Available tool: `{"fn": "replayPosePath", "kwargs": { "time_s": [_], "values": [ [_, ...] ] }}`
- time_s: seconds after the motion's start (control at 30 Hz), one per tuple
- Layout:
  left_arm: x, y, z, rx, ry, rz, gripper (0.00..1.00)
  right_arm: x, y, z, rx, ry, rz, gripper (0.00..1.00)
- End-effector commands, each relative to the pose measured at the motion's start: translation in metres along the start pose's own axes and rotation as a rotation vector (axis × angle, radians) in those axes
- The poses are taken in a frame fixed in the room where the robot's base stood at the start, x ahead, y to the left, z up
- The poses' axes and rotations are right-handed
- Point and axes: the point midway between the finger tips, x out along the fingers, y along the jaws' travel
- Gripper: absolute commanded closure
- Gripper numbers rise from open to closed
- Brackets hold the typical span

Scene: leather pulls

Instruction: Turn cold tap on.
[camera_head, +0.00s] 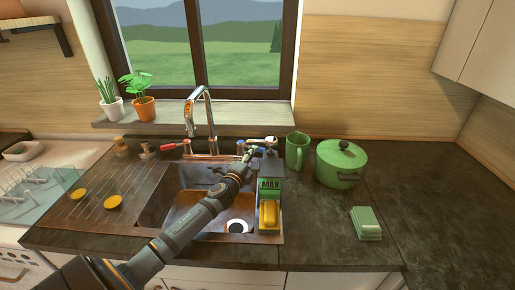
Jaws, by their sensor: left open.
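The chrome tap (201,110) has a tall arched spout behind the sink. A red-marked handle (169,147) is on its left side. The cold tap handle, marked blue (240,147), is on its right side and is partly hidden by my gripper. My left arm reaches up from the bottom left across the sink. My left gripper (251,153) is open beside the blue-marked handle, at its right. I cannot tell whether it touches the handle. My right gripper is not in view.
The sink (190,210) holds a white round piece at its drain. A green mug (296,151) and a green pot (340,165) stand to the right of the gripper. Potted plants (144,107) line the windowsill.

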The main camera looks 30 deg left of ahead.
Motion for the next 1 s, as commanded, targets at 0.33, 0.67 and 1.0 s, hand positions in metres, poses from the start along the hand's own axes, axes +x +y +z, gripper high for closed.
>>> {"fn": "replayPosePath", "kwargs": {
  "time_s": [0.33,0.67,1.0],
  "values": [
    [0.036,-0.001,-0.001,0.001,0.003,-0.001,0.58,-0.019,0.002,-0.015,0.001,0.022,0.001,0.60],
    [0.036,0.000,-0.001,0.001,0.003,0.000,0.69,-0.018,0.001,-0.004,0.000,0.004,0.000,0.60],
    [0.036,0.000,-0.001,0.001,0.002,0.000,1.00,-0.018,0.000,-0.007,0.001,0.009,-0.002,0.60]
  ]
}}
